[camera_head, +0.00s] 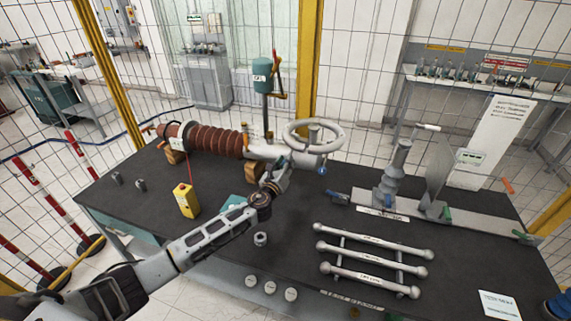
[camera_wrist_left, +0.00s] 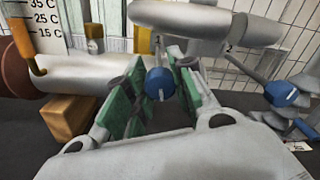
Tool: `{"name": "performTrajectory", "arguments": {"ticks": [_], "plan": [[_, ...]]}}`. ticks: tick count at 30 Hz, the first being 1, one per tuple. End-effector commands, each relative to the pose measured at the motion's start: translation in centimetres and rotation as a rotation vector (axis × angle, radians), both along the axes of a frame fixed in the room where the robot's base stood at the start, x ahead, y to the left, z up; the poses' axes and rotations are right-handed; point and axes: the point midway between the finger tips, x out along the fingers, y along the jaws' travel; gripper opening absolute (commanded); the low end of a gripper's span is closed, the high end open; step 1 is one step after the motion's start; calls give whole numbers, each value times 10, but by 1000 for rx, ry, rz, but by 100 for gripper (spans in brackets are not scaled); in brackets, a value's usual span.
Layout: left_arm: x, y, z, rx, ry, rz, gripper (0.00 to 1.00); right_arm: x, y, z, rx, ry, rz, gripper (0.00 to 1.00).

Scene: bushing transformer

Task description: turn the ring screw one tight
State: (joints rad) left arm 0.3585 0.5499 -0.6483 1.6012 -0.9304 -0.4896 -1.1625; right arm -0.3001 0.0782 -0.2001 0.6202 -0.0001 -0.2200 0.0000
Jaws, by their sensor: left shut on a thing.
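The bushing (camera_head: 212,139) lies across the back left of the table, with a pale metal end carrying a large grey ring (camera_head: 328,128). The ring's underside (camera_wrist_left: 205,22) fills the top of the left wrist view. My left gripper (camera_head: 284,163) reaches up under the left side of the ring. Its green-padded fingers (camera_wrist_left: 152,96) are closed around a blue-headed ring screw (camera_wrist_left: 160,84). The pads partly hide how they touch it. A second blue-headed screw (camera_head: 322,170) hangs under the ring to the right, and it also shows in the left wrist view (camera_wrist_left: 281,94). My right gripper is not in view.
A yellow box (camera_head: 186,200) stands left of my arm. Several pale rods (camera_head: 373,248) lie on a rack at the front right. A grey insulator post (camera_head: 394,172) stands on a flat metal bar at the right. Wire fencing surrounds the table (camera_head: 215,286).

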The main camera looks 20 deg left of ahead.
Motion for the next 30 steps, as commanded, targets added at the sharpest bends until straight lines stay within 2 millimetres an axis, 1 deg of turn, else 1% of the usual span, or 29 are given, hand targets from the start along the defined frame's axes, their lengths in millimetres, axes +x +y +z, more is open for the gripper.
{"name": "performTrajectory", "arguments": {"ticks": [1, 9, 23, 24, 28, 30], "plan": [[-1, -1, -3, 28, 4, -2, 0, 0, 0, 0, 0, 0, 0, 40], [-1, -1, -4, 125, 1, -2, 0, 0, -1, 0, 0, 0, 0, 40], [-1, -1, -4, 139, 2, -2, 0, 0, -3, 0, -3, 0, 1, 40], [-1, -1, -4, 138, 2, -2, 29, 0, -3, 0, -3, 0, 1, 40], [-1, -1, -3, 138, 0, -2, 46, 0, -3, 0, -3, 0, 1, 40], [-1, -1, -3, 138, -1, -1, 48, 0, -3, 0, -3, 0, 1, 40]]}}
